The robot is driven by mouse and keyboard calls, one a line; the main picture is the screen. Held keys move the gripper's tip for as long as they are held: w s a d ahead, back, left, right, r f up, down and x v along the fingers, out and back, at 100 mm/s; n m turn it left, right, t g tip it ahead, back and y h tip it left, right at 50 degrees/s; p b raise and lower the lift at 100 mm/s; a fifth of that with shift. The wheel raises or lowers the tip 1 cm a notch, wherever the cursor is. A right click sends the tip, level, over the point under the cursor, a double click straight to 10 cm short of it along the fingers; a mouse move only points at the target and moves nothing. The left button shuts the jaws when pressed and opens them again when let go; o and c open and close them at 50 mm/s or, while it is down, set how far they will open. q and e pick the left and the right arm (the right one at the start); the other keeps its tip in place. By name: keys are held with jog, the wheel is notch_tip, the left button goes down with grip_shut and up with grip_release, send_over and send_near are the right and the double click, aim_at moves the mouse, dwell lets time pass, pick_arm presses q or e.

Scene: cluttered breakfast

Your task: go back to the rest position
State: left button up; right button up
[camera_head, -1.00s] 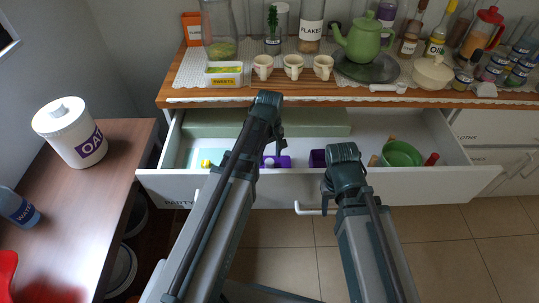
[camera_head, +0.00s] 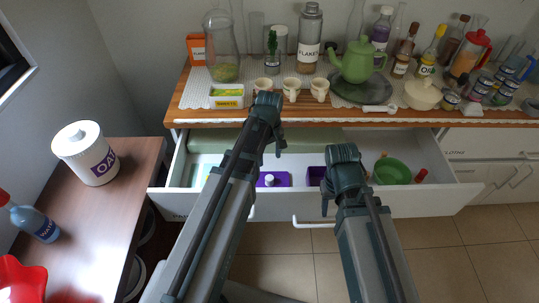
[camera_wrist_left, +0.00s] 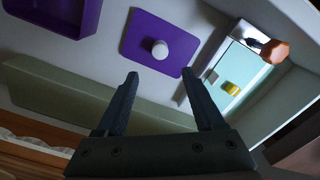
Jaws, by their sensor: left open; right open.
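My left gripper (camera_head: 277,146) is over the open drawer in the head view. The left wrist view shows its two fingers (camera_wrist_left: 160,100) apart with nothing between them. A purple lid (camera_wrist_left: 158,42) with a white knob lies on the drawer floor beyond the fingertips; it also shows in the head view (camera_head: 283,180). My right gripper (camera_head: 325,204) is near the drawer's front edge, in front of a purple box (camera_head: 315,174). It is open, and I see nothing held in it.
The drawer (camera_head: 400,202) stands open below the wooden counter (camera_head: 190,103), which is crowded with cups, jars, bottles and a green kettle (camera_head: 357,60). A green bowl (camera_head: 391,171) is in the drawer's right part. A side table (camera_head: 95,215) at left holds an oats jar (camera_head: 88,155).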

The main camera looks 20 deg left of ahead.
pick_arm(q)
jog(key=shift+r, duration=0.1)
jog(key=s+d+r+m+y+p, duration=0.1)
jog(key=s+d+r+m+p, duration=1)
jog(key=s+m, duration=0.2)
jog(key=shift+s, duration=0.65)
